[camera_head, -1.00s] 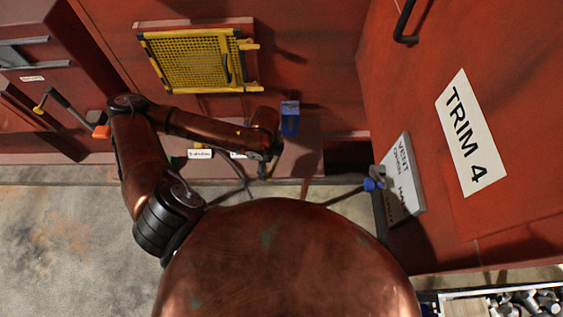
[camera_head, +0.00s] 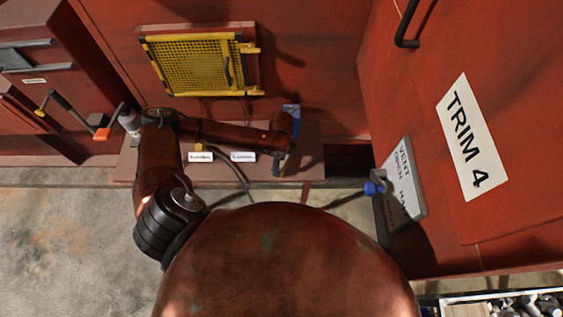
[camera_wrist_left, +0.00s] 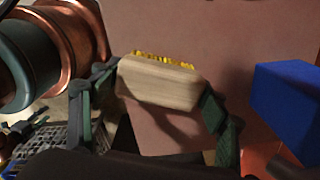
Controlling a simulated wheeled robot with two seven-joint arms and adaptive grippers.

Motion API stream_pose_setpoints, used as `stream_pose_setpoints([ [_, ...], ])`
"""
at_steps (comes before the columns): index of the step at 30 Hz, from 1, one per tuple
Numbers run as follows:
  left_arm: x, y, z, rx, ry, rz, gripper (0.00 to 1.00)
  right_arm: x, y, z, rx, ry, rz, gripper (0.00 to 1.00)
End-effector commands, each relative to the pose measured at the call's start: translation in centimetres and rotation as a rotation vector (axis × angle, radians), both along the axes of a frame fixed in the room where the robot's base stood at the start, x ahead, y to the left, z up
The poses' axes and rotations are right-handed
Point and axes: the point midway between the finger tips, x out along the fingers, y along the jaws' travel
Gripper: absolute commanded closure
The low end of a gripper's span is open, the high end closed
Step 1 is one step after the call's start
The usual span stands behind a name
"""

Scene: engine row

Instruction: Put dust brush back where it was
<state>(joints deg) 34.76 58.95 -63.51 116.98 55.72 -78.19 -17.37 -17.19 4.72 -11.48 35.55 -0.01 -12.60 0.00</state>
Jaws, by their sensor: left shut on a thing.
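The dust brush (camera_wrist_left: 158,84) is a pale wooden block with a row of yellow bristles on its far edge. In the left wrist view my left gripper (camera_wrist_left: 160,94) is shut on it, with one dark green finger at each end of the block. In the head view my left gripper (camera_head: 281,162) is over the red ledge (camera_head: 308,160), in front of a blue block. A pale edge of the brush shows there, but most of it is hidden. I cannot tell whether the brush touches the ledge. My right gripper is not in view.
The blue block (camera_wrist_left: 290,96) stands close to the right of the gripper. Two white labels (camera_head: 243,156) sit on the ledge, and a dark cable runs across it. A yellow mesh panel (camera_head: 190,65) is on the wall behind. A blue-handled vent lever (camera_head: 374,188) is at right.

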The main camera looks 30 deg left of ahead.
Motion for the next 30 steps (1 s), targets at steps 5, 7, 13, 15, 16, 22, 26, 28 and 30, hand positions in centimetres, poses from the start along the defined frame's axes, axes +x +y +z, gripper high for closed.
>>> stream_pose_setpoints([
  [5,-0.1,0.0,-0.1,0.000,0.003,0.000,0.25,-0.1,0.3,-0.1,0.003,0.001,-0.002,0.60],
  [7,-0.1,0.0,-0.1,0.000,0.003,0.000,0.21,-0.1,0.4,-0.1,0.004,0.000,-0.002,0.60],
  [13,-0.1,0.0,-0.1,0.000,0.003,0.001,0.14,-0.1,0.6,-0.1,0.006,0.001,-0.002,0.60],
  [15,-0.1,0.0,-0.1,0.000,0.002,0.001,0.14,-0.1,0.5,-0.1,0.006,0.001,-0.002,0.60],
  [16,-0.1,0.0,-0.1,0.000,0.002,0.001,0.14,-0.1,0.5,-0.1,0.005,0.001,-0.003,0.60],
  [22,0.0,0.1,0.9,0.000,0.001,0.001,0.14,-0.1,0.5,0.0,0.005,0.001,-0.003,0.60],
  [26,0.0,0.0,3.0,-0.001,-0.001,-0.001,0.14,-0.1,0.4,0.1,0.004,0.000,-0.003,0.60],
  [28,0.0,0.1,4.5,0.000,-0.002,0.000,0.14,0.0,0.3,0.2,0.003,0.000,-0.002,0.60],
  [30,0.0,0.0,6.0,-0.001,-0.001,0.000,0.14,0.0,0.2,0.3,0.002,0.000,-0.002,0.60],
])
